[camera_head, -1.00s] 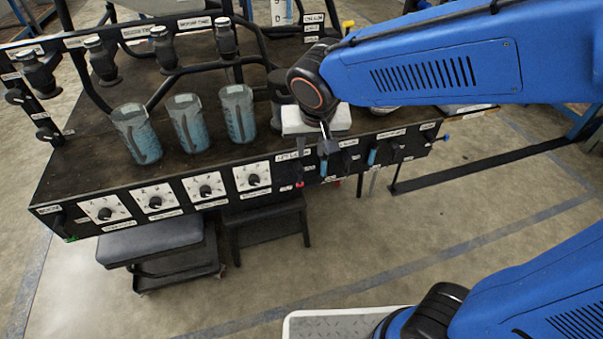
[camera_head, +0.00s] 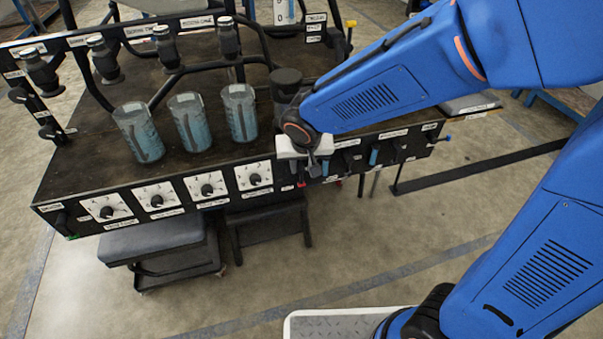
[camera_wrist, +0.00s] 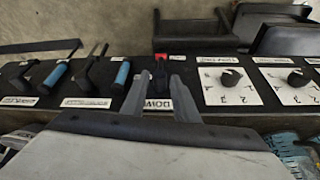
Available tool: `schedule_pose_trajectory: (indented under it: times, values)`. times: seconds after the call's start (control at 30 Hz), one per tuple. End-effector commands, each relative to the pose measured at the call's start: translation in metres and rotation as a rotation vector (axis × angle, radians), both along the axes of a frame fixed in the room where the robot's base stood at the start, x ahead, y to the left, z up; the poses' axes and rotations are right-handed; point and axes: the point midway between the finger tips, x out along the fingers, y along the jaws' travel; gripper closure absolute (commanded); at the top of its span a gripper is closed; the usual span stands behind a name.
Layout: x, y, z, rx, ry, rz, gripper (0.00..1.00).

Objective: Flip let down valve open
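The let down valve (camera_wrist: 160,68) is a small black handle with a red part at its far end, on the black front panel. Its label, partly covered, reads upside down in the wrist view. My gripper (camera_wrist: 157,88) is open, with one grey finger on each side of the valve handle. The handle stands in the gap, and I cannot tell whether the fingers touch it. In the head view my gripper (camera_head: 315,168) is at the panel front, and the valve's red tip (camera_head: 301,184) shows just left of and below it.
Blue-handled valves (camera_wrist: 121,74) and black levers stand on one side of the valve. White dial plates (camera_head: 254,176) with black knobs are on the other. Blue-tinted cylinders (camera_head: 138,132) stand on the bench top. A stool (camera_head: 152,240) stands beneath the bench.

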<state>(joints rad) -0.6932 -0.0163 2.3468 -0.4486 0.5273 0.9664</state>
Motion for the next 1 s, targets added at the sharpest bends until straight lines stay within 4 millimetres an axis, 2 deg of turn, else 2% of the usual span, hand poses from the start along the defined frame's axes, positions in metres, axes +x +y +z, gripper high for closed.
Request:
schedule_pose_trajectory:
  times: [0.2,0.4,0.6,0.87,1.0]
  values:
    - [0.012,0.001,-0.031,-0.001,0.002,-0.001,0.73]
    - [0.020,0.001,-0.049,-0.001,0.001,0.000,0.73]
    - [0.023,0.002,-0.057,0.000,0.001,-0.001,0.73]
    - [0.024,0.002,-0.058,0.001,0.000,-0.001,0.73]
    - [0.024,0.002,-0.057,0.000,0.000,-0.001,1.00]
